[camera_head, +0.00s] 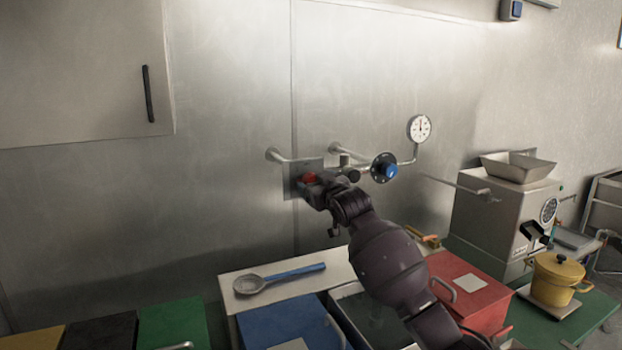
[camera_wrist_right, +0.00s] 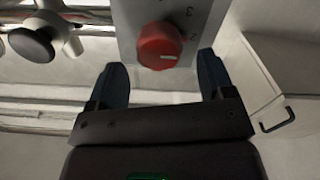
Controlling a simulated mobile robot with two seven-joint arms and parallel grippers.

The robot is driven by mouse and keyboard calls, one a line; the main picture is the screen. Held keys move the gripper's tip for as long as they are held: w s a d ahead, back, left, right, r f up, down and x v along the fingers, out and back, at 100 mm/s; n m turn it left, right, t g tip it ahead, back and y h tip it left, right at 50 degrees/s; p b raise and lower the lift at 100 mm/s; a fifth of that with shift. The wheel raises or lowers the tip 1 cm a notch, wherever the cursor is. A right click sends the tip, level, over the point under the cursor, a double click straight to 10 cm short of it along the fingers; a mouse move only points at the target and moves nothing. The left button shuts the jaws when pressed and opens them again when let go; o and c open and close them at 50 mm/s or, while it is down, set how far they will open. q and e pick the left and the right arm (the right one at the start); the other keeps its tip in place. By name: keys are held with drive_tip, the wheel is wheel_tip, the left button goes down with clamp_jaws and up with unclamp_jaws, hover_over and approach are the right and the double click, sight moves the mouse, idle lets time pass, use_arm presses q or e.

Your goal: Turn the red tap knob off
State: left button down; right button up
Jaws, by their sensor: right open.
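The red tap knob (camera_head: 309,178) sits on a metal plate (camera_head: 290,180) fixed to the steel wall in the head view. In the right wrist view the red knob (camera_wrist_right: 159,46) is round, with a pale pointer mark and numbers beside it on the plate (camera_wrist_right: 201,22). My right gripper (camera_head: 318,190) is at the plate in the head view and partly hides the knob. In the wrist view its two dark fingers (camera_wrist_right: 160,85) are spread, with the knob between and just beyond their tips. I see no contact. My left gripper is not in view.
A blue valve knob (camera_head: 384,168) and a gauge (camera_head: 419,128) are on pipes right of the plate. Below are a spoon (camera_head: 280,278) on a shelf, a blue box (camera_head: 285,322) and a red box (camera_head: 470,290). A grinder (camera_head: 505,225) and yellow pot (camera_head: 556,280) stand at right.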

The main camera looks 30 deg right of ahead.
sight(313, 181)
drive_tip(key=shift+w+d, duration=0.1)
drive_tip(key=shift+w, duration=1.75)
drive_tip(key=c, duration=0.9)
